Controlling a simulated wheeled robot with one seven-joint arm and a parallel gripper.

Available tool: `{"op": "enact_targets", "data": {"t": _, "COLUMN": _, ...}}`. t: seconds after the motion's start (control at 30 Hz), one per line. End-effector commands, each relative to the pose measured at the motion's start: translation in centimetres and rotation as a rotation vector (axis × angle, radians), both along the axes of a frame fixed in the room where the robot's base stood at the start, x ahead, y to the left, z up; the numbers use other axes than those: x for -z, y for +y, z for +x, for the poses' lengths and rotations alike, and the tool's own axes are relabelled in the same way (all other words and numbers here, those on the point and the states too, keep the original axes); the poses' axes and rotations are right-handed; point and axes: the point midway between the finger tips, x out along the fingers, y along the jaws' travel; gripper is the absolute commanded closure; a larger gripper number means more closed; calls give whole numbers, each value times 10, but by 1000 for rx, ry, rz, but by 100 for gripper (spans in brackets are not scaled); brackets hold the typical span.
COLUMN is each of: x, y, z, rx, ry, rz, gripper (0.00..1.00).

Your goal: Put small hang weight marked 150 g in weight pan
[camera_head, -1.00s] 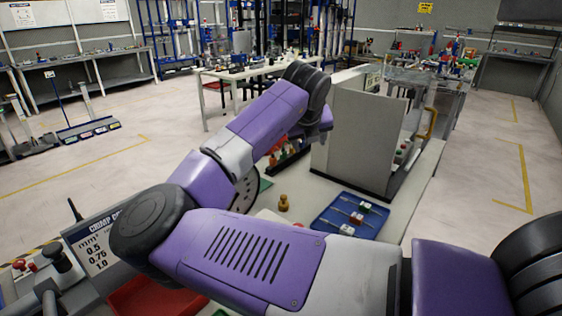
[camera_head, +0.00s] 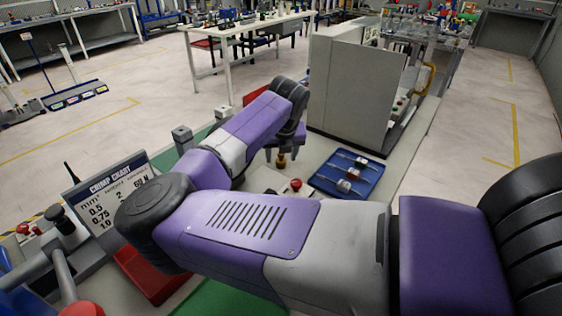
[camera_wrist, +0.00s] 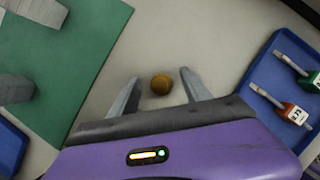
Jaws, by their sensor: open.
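A small brass weight (camera_head: 281,161) stands on the pale bench top, partly hidden below my gripper (camera_head: 283,146). In the wrist view the brass weight (camera_wrist: 161,84) shows as a round top between the two grey fingertips of my gripper (camera_wrist: 155,87). The fingers are open, with a gap on each side of the weight; nothing is held. Any 150 g marking is not readable. I cannot make out a weight pan in either view; my arm covers part of the bench.
A blue tray (camera_head: 320,182) with tagged tools lies right of the weight. A grey cabinet (camera_head: 335,85) stands behind. A green mat (camera_wrist: 62,50) with grey blocks (camera_wrist: 15,88) is on the left. A red button (camera_head: 296,184), crimp chart (camera_head: 112,195) and red bin (camera_head: 150,275) are nearer.

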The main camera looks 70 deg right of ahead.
Motion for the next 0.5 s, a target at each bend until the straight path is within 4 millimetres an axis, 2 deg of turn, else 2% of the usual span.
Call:
{"op": "enact_targets", "data": {"t": 0.23, "x": 2, "y": -1, "z": 1, "rx": 0, "ry": -1, "rz": -1, "gripper": 44}}
{"op": "enact_targets", "data": {"t": 0.27, "x": 2, "y": -1, "z": 1, "rx": 0, "ry": -1, "rz": -1, "gripper": 48}}
{"op": "enact_targets", "data": {"t": 0.5, "x": 2, "y": -1, "z": 1, "rx": 0, "ry": -1, "rz": -1, "gripper": 95}}
